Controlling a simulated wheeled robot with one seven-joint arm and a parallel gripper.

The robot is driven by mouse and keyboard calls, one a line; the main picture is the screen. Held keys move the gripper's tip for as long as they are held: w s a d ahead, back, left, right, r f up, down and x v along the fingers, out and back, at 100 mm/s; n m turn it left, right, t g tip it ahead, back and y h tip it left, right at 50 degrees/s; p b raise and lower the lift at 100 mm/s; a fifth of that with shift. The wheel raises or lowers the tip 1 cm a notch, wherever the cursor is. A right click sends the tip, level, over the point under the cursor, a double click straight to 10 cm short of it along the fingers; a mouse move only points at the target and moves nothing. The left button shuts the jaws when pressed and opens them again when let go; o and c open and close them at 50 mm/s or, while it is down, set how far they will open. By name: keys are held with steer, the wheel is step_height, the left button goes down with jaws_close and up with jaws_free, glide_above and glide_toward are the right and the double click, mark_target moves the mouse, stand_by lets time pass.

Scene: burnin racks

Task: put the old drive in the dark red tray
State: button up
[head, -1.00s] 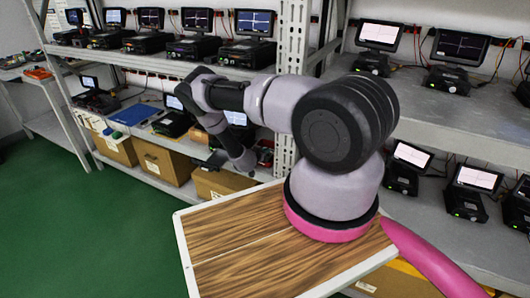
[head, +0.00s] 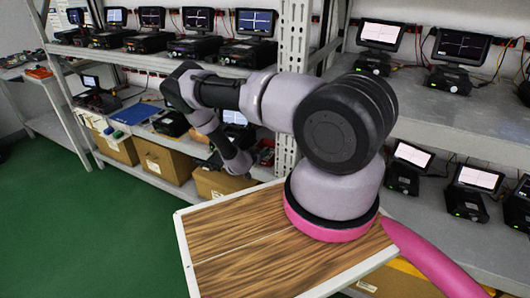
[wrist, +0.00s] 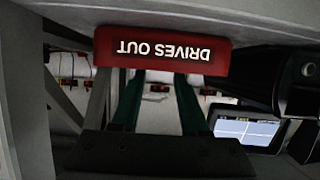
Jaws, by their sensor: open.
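In the wrist view a dark red panel (wrist: 160,50) carries upside-down white lettering that reads DRIVES OUT. It looks like the front of the dark red tray; the inside is not visible. My gripper (wrist: 157,80) shows there with two teal fingers apart and nothing seen between them. The fingertips reach up to the panel's edge in the picture; I cannot tell if they touch it. In the head view my arm reaches to the middle shelf, and its wrist hides most of the gripper. A small dark red thing (head: 266,156) shows beside it. I cannot make out the old drive.
A lit monitor (wrist: 248,131) and a black unit (wrist: 290,75) stand close beside the panel. In the head view, racks hold several testers with screens. A blue mat (head: 136,113) lies left on the middle shelf. Cardboard boxes (head: 160,160) stand below. Green floor (head: 90,225) is clear at left.

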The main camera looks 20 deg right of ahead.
steer(key=v, duration=0.7)
steer(key=shift+s+a+r, duration=0.15)
steer(key=shift+r, duration=0.05)
steer(key=w+a+r+m+g+y, duration=0.1)
steer(key=w+a+r+y, duration=0.3)
steer(key=r, duration=0.6)
steer(key=w+a+r+m+g+y, duration=0.1)
steer(key=w+a+r+y, duration=0.1)
steer(key=a+r, duration=0.5)
steer(key=s+a+r+n+y, duration=0.1)
steer(key=s+r+y, duration=0.1)
steer(key=r, duration=1)
steer(key=s+a+r+n+y, duration=0.1)
steer(key=s+r+y, duration=0.15)
steer(key=r, duration=0.95)
steer(key=s+r+n+y, duration=0.3)
steer(key=s+r, duration=0.9)
steer(key=r, duration=0.2)
steer(key=s+d+r+n, duration=0.1)
steer(key=s+r, duration=0.1)
steer(key=s, duration=0.8)
steer(key=s+d+r+n+h, duration=0.1)
steer(key=s+r, duration=0.2)
steer(key=s, duration=0.6)
steer(key=shift+s+d+r+n, duration=0.2)
steer(key=shift+s+r+n, duration=0.1)
steer(key=shift+s+n, duration=0.1)
